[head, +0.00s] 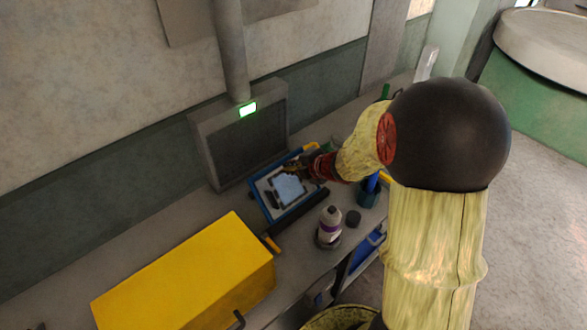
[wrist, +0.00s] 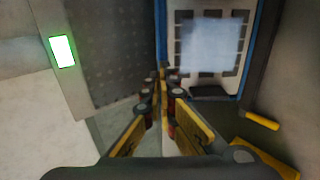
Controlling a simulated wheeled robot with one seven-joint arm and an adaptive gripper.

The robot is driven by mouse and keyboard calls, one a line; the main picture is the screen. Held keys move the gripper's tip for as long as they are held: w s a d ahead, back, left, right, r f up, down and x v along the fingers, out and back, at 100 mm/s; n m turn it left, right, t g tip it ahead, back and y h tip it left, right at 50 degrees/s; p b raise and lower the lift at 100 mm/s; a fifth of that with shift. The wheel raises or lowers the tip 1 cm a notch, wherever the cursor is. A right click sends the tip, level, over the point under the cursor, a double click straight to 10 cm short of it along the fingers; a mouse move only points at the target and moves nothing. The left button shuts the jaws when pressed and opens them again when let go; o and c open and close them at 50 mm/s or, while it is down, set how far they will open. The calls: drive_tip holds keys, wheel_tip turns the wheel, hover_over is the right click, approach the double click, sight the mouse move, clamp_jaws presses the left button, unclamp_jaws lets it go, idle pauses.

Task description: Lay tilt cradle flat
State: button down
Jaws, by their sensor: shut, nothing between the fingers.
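The tilt cradle (head: 254,196) is a blue-framed tray with a dark front bar, standing on the bench before a grey box. It bears a pale plate with a light blue square (head: 289,189) and dark marks around it. I cannot tell for certain how far it is tilted. In the wrist view its blue edge (wrist: 161,32) and the pale square (wrist: 211,46) show at the upper right. My gripper (head: 290,170) is over the cradle's back part in the head view. In the wrist view its yellow-and-black fingers (wrist: 163,88) come together, empty, near the blue edge. Contact is unclear.
The grey box (head: 240,137) with a lit green display stands behind the cradle. A yellow case (head: 187,275) is at the front left.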

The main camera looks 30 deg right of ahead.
sight(273, 166)
drive_tip(key=b+x, duration=0.2)
drive_tip(key=x, duration=0.6)
drive_tip(key=shift+w+f, duration=0.25)
drive_tip(key=shift+r+p, duration=0.1)
drive_tip(key=shift+p, duration=0.3)
